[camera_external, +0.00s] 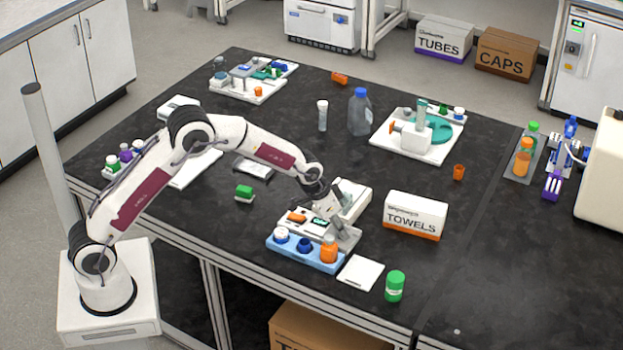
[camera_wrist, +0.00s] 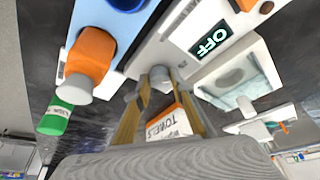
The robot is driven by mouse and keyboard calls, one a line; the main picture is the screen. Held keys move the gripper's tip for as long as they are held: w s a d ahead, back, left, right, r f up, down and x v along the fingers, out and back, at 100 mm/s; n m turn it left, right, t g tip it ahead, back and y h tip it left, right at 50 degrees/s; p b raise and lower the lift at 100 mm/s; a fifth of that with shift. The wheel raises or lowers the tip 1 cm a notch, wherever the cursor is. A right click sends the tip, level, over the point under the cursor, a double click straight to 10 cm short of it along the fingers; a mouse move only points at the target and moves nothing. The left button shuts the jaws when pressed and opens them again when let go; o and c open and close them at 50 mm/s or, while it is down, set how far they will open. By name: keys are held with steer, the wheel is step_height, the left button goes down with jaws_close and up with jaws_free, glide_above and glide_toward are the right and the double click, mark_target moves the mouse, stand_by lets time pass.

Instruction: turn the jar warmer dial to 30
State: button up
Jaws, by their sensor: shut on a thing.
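The jar warmer (camera_external: 345,240) is a white and grey unit near the table's front edge, behind a blue jar rack. Its small display (camera_wrist: 210,40) reads OFF and appears upside down in the wrist view. The dial (camera_wrist: 160,73) is a small grey knob on the unit's edge beside the display. My gripper (camera_wrist: 160,84) is shut on the dial, one finger on each side. In the external view my gripper (camera_external: 332,212) reaches down over the warmer and hides the dial. The dial's marking cannot be read.
The blue rack (camera_external: 313,264) holds an orange jar (camera_external: 329,249) close to my gripper and jars with white and blue lids. A TOWELS box (camera_external: 415,216) stands to the right.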

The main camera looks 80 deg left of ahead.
steer(key=shift+m, duration=0.4)
steer(key=shift+a+m+h, duration=0.15)
steer(key=shift+m+h, duration=0.65)
steer(key=shift+m, duration=1.1)
steer(key=shift+m+g+h, duration=0.5)
steer(key=shift+m+h, duration=0.2)
steer(key=shift+m, duration=1.3)
steer(key=o, duration=1.1)
steer(key=shift+a, duration=0.1)
steer(key=v, duration=1.2)
